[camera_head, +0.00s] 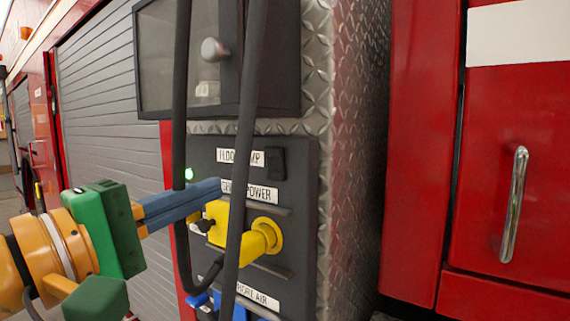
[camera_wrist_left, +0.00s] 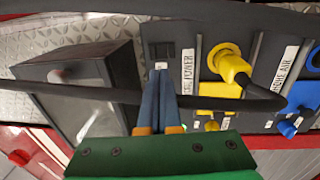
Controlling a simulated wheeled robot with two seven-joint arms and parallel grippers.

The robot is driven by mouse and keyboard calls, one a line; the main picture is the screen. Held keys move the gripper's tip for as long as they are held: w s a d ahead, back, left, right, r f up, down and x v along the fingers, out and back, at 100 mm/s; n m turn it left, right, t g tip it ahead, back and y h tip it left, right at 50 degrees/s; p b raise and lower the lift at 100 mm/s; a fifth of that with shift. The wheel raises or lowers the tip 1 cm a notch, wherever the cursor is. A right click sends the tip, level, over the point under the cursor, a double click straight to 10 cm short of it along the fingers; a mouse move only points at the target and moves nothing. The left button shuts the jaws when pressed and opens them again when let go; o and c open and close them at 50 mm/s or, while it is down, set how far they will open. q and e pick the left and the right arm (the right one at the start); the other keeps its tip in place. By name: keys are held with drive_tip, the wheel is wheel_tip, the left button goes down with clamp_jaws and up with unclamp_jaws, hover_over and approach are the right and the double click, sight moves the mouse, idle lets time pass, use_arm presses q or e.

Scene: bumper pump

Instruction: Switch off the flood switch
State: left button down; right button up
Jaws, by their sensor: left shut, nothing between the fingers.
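The flood switch (camera_head: 275,163) is a small black rocker beside a white label, partly hidden by a hanging cable, that seems to read "FLOOD LAMP" (camera_head: 240,157). It sits at the top of a dark panel (camera_head: 303,200). In the left wrist view the switch (camera_wrist_left: 161,51) lies just beyond the fingertips. My left gripper (camera_head: 217,186) has blue-grey fingers shut together, empty, pointing at the panel from the left, below and left of the switch. In the wrist view the fingertips (camera_wrist_left: 162,72) appear close to the switch; contact cannot be told. My right gripper is not in view.
Black cables (camera_head: 245,130) hang in front of the panel, near my fingers. A yellow plug (camera_head: 262,238) sits below the power label, with blue air fittings (camera_head: 232,308) lower down. A dark box with a round knob (camera_head: 212,50) juts out above. A green light (camera_head: 189,174) glows left.

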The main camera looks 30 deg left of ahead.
use_arm(q)
drive_tip(key=s, duration=0.3)
drive_tip(key=p, duration=0.7)
approach(275, 156)
drive_tip(key=w, duration=0.4)
drive_tip(key=w+d+r, duration=0.1)
drive_tip(key=w, duration=0.1)
drive_tip(key=shift+w, duration=0.1)
drive_tip(key=shift+w+f, duration=0.2)
drive_tip(key=shift+w, duration=0.15)
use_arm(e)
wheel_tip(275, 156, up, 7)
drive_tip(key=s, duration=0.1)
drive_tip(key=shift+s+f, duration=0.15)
